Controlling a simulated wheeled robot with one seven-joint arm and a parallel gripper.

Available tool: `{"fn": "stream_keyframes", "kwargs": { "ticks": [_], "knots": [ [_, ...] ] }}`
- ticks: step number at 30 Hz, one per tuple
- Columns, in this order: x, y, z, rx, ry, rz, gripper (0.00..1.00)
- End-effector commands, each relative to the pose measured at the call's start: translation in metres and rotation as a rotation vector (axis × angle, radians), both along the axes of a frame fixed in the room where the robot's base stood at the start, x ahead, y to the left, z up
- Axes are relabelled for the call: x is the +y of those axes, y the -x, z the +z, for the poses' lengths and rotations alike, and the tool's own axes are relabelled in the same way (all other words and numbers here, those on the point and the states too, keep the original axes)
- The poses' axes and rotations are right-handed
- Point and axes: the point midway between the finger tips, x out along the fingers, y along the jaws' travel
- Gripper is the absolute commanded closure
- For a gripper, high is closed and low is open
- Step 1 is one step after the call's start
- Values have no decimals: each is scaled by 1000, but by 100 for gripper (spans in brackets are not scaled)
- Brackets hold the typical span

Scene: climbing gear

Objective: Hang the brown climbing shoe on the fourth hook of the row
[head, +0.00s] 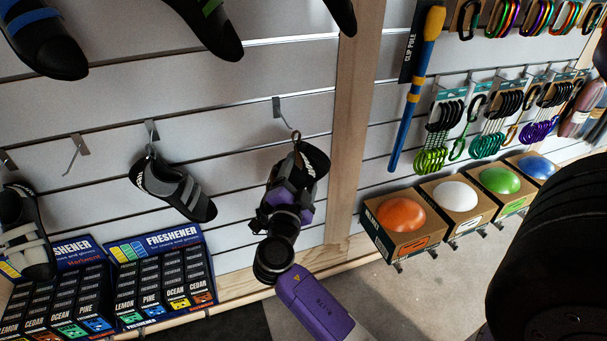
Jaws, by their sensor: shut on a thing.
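My gripper (291,183) is shut on a dark shoe (314,158) in front of the slatted wall. The gripper hides most of the shoe, and I cannot make out brown on it. A small loop (296,135) stands up from the shoe's top. The loop is at the tip of the rightmost hook (279,106) of the row; I cannot tell whether it is around the hook or just in front of it. To the left, a grey and black shoe (180,190) hangs on one hook (151,131), and another hook (76,150) is empty.
A shoe with pale straps (29,240) hangs at the far left. Freshener boxes (165,275) stand below. A wooden post (352,120) rises just right of my gripper. Boxed coloured domes (402,214), carabiners and a clip pole (416,90) are farther right. More shoes (45,45) hang above.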

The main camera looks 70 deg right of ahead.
Motion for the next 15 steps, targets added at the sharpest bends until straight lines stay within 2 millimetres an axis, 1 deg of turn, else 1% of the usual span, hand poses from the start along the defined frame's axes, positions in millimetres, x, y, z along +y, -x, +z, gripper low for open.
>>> {"fn": "stream_keyframes", "kwargs": {
  "ticks": [15],
  "knots": [
    [-22,-18,0,-2,0,-1,98]
  ]
}}
